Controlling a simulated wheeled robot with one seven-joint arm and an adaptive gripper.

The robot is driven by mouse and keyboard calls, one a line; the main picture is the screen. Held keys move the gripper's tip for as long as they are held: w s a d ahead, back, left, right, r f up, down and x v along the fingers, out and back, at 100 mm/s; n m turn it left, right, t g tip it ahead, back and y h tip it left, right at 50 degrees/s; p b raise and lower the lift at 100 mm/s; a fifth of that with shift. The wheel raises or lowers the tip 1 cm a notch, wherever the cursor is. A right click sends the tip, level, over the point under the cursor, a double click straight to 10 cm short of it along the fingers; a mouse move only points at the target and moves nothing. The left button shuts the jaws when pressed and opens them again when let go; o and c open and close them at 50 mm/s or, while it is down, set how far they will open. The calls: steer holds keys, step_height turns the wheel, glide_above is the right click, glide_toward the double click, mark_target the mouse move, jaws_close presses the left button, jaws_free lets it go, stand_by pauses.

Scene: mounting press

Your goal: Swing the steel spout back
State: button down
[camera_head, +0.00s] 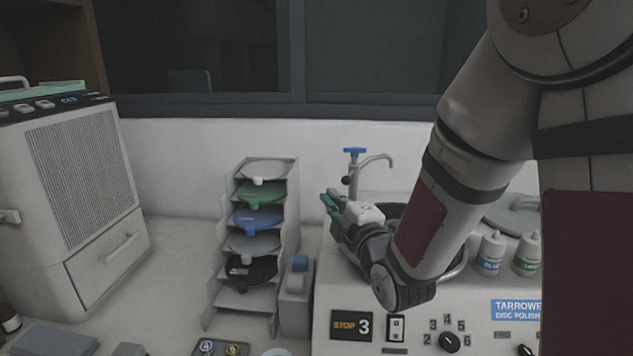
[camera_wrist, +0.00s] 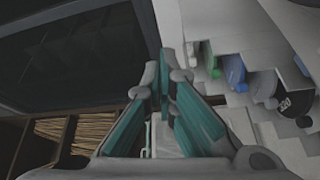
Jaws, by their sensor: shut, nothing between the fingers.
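The steel spout (camera_head: 376,160) stands at the back of the disc polisher in the head view. It curves up and to the right from its post, and a blue tap handle (camera_head: 354,151) sits on top. My gripper (camera_head: 327,202) is just in front and to the left of the spout's post, lower than the curved tube. Its teal fingers (camera_wrist: 165,88) are together and empty in the wrist view. The spout does not show in the wrist view. Whether the gripper touches the post cannot be told. My arm hides much of the polisher bowl (camera_head: 456,272).
A rack (camera_head: 291,185) of coloured discs stands left of the polisher, near my gripper. A large grey machine (camera_head: 75,190) is at far left. Bench between it and the rack is clear.

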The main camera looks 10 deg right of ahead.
mark_target(344, 182)
steer(key=w+a+b, duration=0.1)
steer(key=w+b, duration=0.2)
steer(key=w, duration=0.7)
steer(key=shift+s+d+p, duration=0.25)
steer(key=shift+d+p, duration=0.05)
steer(key=shift+d, duration=0.6)
steer(key=shift+s+d+p, duration=0.2)
steer(key=shift+d+p, duration=0.1)
steer(key=shift+d, duration=0.6)
steer(key=shift+d, duration=0.1)
steer(key=shift+s+d+f+b, duration=0.1)
steer(key=shift+s+d+b, duration=0.15)
steer(key=shift+d+b, duration=0.15)
steer(key=shift+s+d+f+b, duration=0.1)
steer(key=shift+s+d+b, duration=0.15)
steer(key=shift+d, duration=0.25)
